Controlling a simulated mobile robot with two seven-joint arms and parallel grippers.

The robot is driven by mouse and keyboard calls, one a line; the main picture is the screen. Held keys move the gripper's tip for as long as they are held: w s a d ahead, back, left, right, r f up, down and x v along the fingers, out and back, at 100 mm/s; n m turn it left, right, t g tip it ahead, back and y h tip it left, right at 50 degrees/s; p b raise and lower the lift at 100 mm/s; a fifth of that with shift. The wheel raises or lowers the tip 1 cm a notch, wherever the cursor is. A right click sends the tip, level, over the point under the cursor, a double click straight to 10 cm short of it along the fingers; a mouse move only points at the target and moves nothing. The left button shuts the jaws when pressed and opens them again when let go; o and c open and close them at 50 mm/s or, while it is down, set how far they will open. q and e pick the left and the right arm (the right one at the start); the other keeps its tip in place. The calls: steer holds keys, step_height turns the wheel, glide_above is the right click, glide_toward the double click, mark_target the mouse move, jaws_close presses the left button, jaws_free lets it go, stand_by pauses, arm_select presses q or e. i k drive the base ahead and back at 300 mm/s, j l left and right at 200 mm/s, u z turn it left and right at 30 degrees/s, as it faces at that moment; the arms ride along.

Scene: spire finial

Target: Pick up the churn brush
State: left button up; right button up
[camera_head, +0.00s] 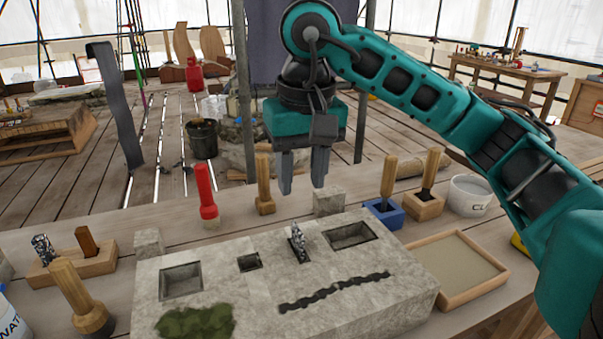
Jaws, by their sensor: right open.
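My right gripper (304,187) is open and empty, fingers pointing down above the back edge of the stone block (230,250). I cannot tell for certain which tool is the churn brush. A thick wooden-handled brush (74,288) with a dark lower end stands at the front left, far from the gripper. Another wooden-handled tool (431,169) with a dark lower part stands in a wooden holder (425,206), right of the gripper. A wooden handle (388,177) stands in a blue holder (383,216). A wooden mallet-like tool (264,180) stands just left of the fingers. My left gripper is out of view.
The stone block has square pockets, a dark crack and a moss patch (195,322). A red tool (206,194) stands behind it. A shallow wooden tray (455,262) and a white bucket (471,195) are at right. A wooden rack (72,268) is at left.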

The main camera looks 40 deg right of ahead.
mark_target(90, 318)
steer(key=k, duration=1)
